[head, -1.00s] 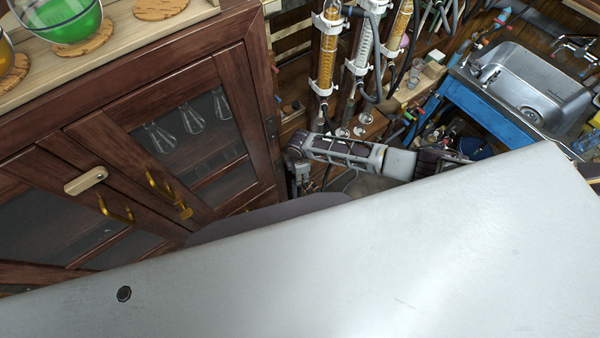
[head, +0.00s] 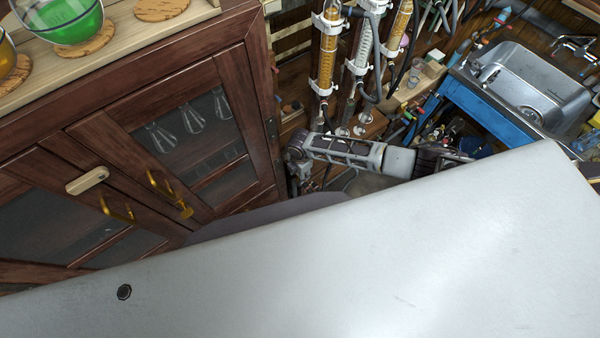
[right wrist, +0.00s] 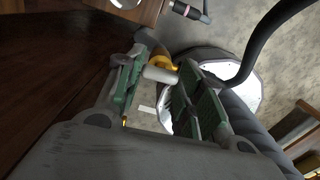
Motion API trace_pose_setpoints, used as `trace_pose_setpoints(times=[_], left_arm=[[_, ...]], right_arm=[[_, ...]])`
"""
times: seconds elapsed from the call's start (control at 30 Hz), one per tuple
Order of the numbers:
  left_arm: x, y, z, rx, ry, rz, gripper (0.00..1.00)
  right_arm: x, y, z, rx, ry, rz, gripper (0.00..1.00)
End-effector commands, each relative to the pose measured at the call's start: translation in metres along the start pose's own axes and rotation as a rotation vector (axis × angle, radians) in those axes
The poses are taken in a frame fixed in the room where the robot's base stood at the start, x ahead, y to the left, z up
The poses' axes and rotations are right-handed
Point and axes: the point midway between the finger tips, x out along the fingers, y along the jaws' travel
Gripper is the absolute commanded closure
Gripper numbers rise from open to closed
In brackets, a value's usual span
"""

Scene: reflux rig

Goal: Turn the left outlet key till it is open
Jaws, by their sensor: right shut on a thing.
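In the right wrist view, my right gripper (right wrist: 160,78) has its two green-padded fingers on either side of a short white cylindrical handle (right wrist: 160,74), and it is shut on it. A yellow-orange part (right wrist: 161,62) sits just behind the handle. I take the handle for the left outlet key, but its turn angle is not clear. In the head view, my right arm reaches left below the glass columns, and its gripper end is low and mostly hidden. The left column (head: 327,55) holds amber material. My left gripper is not in view.
A dark wooden cabinet (head: 150,95) with brass handles stands close on the left. A dark hose (right wrist: 262,45) curves past the gripper's right side. A steel sink (head: 530,85) is at the far right. My own large white body part covers the lower head view.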

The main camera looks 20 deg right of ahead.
Motion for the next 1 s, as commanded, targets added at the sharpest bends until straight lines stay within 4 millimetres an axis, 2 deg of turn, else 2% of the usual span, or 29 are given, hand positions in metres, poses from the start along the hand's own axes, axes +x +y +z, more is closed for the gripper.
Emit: trace_pose_setpoints(times=[0.17, 0.2, 0.33, 0.73, 1.0], left_arm=[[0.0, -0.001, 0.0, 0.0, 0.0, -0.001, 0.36], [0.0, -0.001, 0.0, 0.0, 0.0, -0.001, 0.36], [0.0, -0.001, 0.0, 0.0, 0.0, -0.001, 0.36], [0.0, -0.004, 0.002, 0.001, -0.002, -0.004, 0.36], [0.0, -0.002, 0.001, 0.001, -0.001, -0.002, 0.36]], right_arm=[[-0.001, 0.001, -0.001, -0.002, 0.001, 0.002, 0.86], [-0.001, 0.001, -0.001, -0.002, 0.001, 0.002, 0.58], [0.0, 0.001, -0.001, -0.001, 0.001, 0.001, 0.41], [-0.001, 0.0, 0.0, 0.0, 0.0, 0.0, 0.41], [-0.013, 0.001, 0.0, 0.0, 0.0, 0.002, 0.41]])
